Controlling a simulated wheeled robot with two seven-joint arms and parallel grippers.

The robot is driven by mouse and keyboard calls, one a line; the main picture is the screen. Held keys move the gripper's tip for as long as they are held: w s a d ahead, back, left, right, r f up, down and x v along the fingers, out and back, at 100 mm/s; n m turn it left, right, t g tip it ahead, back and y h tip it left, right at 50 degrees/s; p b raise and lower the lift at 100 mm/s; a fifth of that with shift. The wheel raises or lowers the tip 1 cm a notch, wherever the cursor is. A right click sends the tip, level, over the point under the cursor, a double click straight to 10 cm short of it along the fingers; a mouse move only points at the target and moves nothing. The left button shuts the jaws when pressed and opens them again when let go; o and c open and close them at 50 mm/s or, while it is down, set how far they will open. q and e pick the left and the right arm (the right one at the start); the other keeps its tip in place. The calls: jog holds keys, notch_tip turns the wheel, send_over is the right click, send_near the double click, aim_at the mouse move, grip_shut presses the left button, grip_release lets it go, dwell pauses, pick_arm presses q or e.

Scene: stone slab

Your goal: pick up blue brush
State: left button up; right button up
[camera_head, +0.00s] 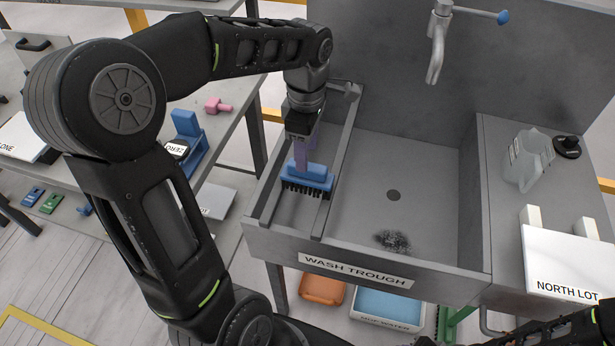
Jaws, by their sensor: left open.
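The blue brush (307,177) stands bristles down on the narrow ledge at the left side of the wash trough (365,200). Its blue block has dark bristles below. My right gripper is out of view; only part of my right arm shows at the bottom right.
A tap (438,45) hangs over the basin, which has a drain and a dark patch of debris. A blue holder (188,137) sits on the left table.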

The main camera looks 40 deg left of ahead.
aim_at(307, 177)
pick_arm(q)
jog(key=shift+f, duration=0.1)
notch_tip(307, 177, down, 5)
jog(key=shift+d+p, duration=0.1)
jog(key=shift+p, duration=0.65)
jog(key=shift+c, duration=0.5)
grip_shut()
